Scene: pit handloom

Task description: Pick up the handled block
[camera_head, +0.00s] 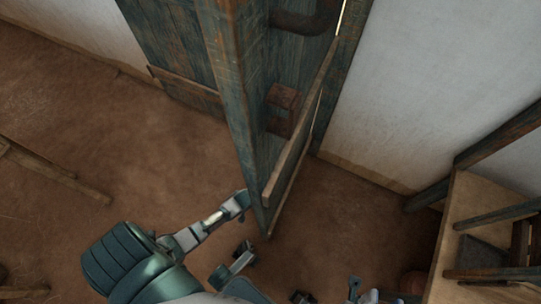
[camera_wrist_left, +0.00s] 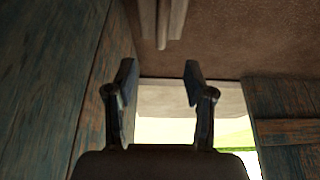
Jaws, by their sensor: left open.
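I cannot pick out the handled block with certainty. A brown wooden block (camera_head: 283,98) is fixed on the face of the open blue-green door (camera_head: 250,130), below a dark curved bar; I cannot tell if it is the task's block. My left gripper (camera_head: 243,228) is open and empty, close to the door's lower edge. In the left wrist view its two fingers (camera_wrist_left: 160,82) stand apart with nothing between them. Small metal parts (camera_head: 356,291) at the bottom edge of the head view may be my right gripper, mostly cut off.
Weathered planks (camera_wrist_left: 45,70) stand close on the left in the wrist view, more planks (camera_wrist_left: 290,125) on the right, with a bright opening between. A wooden bench (camera_head: 449,235) with dark beams stands at right. A white wall (camera_head: 430,80) lies behind.

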